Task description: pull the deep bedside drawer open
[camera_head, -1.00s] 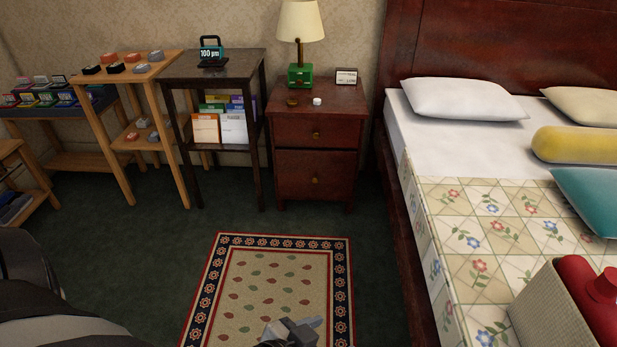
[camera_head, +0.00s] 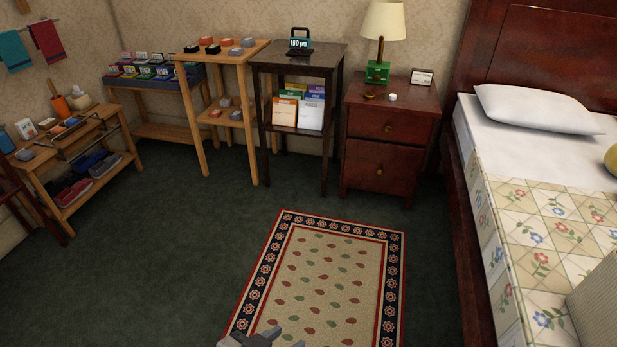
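The reddish-brown bedside cabinet (camera_head: 415,99) stands against the back wall beside the bed. It has a shallower upper drawer (camera_head: 372,124) and a deeper lower drawer (camera_head: 366,166), each with a small brass-coloured knob. The deep drawer's knob (camera_head: 379,171) is at the middle of its front. Both drawers look shut. My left gripper (camera_head: 268,338) shows only in part at the bottom edge, over the near end of the rug and well away from the cabinet. Whether its fingers are open is unclear. My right gripper is out of view.
A patterned rug (camera_head: 318,278) lies before the cabinet, with clear green carpet around it. A dark shelf stand (camera_head: 300,62) is close on the cabinet's left; the bed frame (camera_head: 470,225) is close on its right. A lamp (camera_head: 383,22) stands on top.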

